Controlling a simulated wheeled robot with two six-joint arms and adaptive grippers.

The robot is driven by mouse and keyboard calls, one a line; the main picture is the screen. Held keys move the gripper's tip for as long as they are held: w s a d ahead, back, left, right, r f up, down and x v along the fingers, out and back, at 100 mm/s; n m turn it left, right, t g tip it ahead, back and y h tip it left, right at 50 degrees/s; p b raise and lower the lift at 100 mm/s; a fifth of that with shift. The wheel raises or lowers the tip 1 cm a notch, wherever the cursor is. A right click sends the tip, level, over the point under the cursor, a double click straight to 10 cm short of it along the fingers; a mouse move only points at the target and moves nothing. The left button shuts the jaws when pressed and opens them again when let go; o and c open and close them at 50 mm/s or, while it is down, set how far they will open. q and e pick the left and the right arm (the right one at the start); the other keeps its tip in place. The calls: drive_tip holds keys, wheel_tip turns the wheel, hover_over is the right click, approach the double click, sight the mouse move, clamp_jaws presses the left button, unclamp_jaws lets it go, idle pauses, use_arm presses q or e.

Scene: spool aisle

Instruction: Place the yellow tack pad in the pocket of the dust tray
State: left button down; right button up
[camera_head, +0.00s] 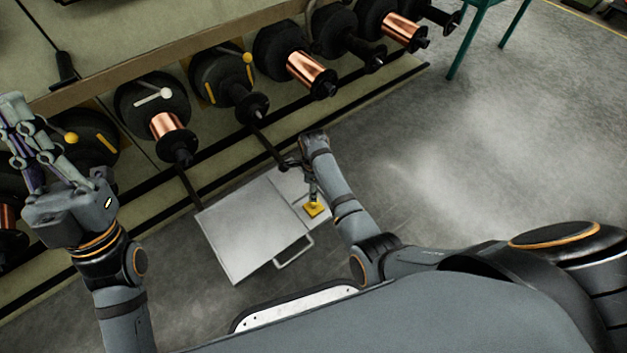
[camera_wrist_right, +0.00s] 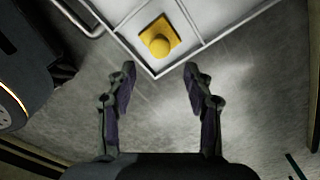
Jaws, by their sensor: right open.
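The yellow tack pad (camera_head: 313,209) is a small square with a round knob on top. It lies in a corner compartment of the pale dust tray (camera_head: 246,228). In the right wrist view the pad (camera_wrist_right: 158,38) sits inside the tray's raised rim (camera_wrist_right: 128,50), apart from my fingers. My right gripper (camera_head: 313,188) is over that end of the tray; in its wrist view the gripper (camera_wrist_right: 160,78) is open and empty, with its fingertips just outside the tray corner. My left gripper (camera_head: 20,125) is raised at the far left, away from the tray; its finger gap is unclear.
A rack with black spools and copper wire spools (camera_head: 312,73) runs along the back, its rods reaching toward the tray. The tray has a handle (camera_head: 295,252) on its near side. A teal stand (camera_head: 470,45) is at upper right. Open concrete floor (camera_head: 480,150) lies to the right.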

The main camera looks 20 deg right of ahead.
drive_tip(key=w+d+r+n+t, duration=0.35)
drive_tip(key=r+n+t, duration=0.2)
drive_tip(key=r, duration=0.25)
drive_tip(key=w+d+r+n+t, duration=0.3)
drive_tip(key=w+r+n+t, duration=0.15)
drive_tip(key=r+t, duration=0.3)
use_arm(q)
drive_tip(key=w+f+n+g+y, duration=0.2)
drive_tip(key=w+f+g+y, duration=0.1)
drive_tip(key=w+f+y, duration=0.1)
drive_tip(key=shift+w+a+f+n+p, duration=0.25)
drive_tip(key=shift+w+f+n+p, duration=0.25)
drive_tip(key=shift+w, duration=0.35)
use_arm(e)
drive_tip(key=s+r+n+t+y, duration=0.1)
drive_tip(key=s+r+n+t, duration=0.3)
drive_tip(key=r, duration=0.7)
drive_tip(key=s+r+n+t+y, duration=0.1)
drive_tip(key=s+r+n+t, duration=0.4)
drive_tip(key=s+r, duration=0.3)
drive_tip(key=s+r+n+t, duration=0.5)
drive_tip(key=r, duration=1.1)
drive_tip(key=shift+s+a+r+y, duration=0.2)
drive_tip(key=shift+s+y, duration=0.2)
